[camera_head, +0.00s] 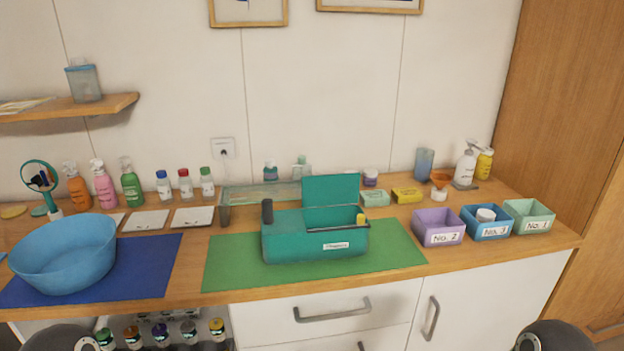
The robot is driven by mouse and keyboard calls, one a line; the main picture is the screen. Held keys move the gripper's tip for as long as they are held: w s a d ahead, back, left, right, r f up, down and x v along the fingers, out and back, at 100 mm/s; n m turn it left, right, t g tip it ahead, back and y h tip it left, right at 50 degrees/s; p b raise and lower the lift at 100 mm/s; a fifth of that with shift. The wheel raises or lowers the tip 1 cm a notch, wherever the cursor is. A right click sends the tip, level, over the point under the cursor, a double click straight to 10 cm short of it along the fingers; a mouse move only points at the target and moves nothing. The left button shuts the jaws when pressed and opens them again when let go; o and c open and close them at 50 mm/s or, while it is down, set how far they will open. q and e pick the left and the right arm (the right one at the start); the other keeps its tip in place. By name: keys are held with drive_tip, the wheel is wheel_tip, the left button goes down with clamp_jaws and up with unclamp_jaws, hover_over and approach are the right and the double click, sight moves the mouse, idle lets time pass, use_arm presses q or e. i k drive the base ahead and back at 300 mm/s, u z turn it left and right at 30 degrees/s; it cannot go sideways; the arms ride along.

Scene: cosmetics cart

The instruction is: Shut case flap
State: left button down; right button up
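The teal case (290,244) stands on the green mat (398,262) in the middle of the counter. Its flap (331,189) stands raised at the back of the right part, so that part is open. A small yellow item (361,219) shows inside at the right end. The left part of the top looks covered, and a dark upright piece (267,211) stands at its left end. A white label is on the front. Neither of my grippers is in view; only dark rounded parts of my arms show at the bottom left and bottom right corners.
A blue bowl (62,262) sits on a blue mat (150,265) at left. Purple (437,228), blue (485,224) and green (528,217) labelled boxes stand at right. Several bottles line the wall. The green mat is clear around the case.

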sight(343, 188)
drive_tip(key=i, duration=0.85)
drive_tip(key=z, duration=0.05)
